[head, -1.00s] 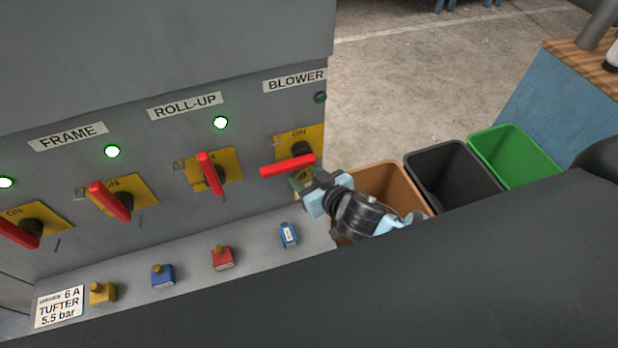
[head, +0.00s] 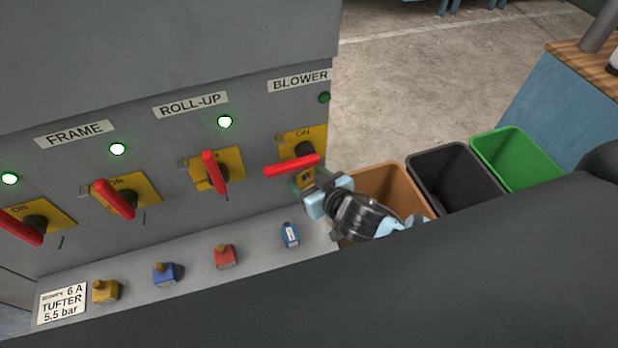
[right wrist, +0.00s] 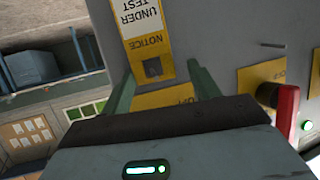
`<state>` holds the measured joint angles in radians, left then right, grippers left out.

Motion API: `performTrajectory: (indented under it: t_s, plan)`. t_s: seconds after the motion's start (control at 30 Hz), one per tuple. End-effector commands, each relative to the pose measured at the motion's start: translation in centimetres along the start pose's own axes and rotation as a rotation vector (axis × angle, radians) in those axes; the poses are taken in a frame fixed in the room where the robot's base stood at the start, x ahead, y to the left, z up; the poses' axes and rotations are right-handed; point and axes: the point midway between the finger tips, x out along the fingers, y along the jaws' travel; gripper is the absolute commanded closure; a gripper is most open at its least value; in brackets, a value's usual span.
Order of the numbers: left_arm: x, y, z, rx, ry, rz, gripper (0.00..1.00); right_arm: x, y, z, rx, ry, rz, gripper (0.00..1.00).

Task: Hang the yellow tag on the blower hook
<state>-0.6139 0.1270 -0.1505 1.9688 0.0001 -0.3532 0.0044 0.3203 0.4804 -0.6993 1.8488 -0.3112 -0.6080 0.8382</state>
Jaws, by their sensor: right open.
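In the head view my right gripper (head: 304,183) is just below the red blower handle (head: 292,166), and the tag is hidden or too small to tell. My left gripper is not in view.
The blower handle lies sideways and its lamp (head: 324,98) is dark; the roll-up lamp (head: 225,121) glows. Brown (head: 385,185), black (head: 455,175) and green (head: 515,155) bins stand to the right.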

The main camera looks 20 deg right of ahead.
Motion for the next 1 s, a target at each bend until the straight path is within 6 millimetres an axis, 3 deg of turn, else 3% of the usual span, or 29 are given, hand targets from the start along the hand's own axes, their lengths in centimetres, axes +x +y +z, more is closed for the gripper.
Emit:
performTrajectory:
  t_s: [0.03, 0.43, 1.0]
  plan:
    - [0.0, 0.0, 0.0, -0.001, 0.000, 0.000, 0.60, 0.2, 1.0, -0.2, -0.007, 0.001, 0.022, 0.28]
    - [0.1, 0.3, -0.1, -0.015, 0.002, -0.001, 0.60, -0.2, 1.2, -0.1, -0.010, -0.001, 0.026, 0.28]
    - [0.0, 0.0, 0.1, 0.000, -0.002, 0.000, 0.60, -7.5, -0.1, 0.0, -0.006, 0.001, 0.005, 0.28]
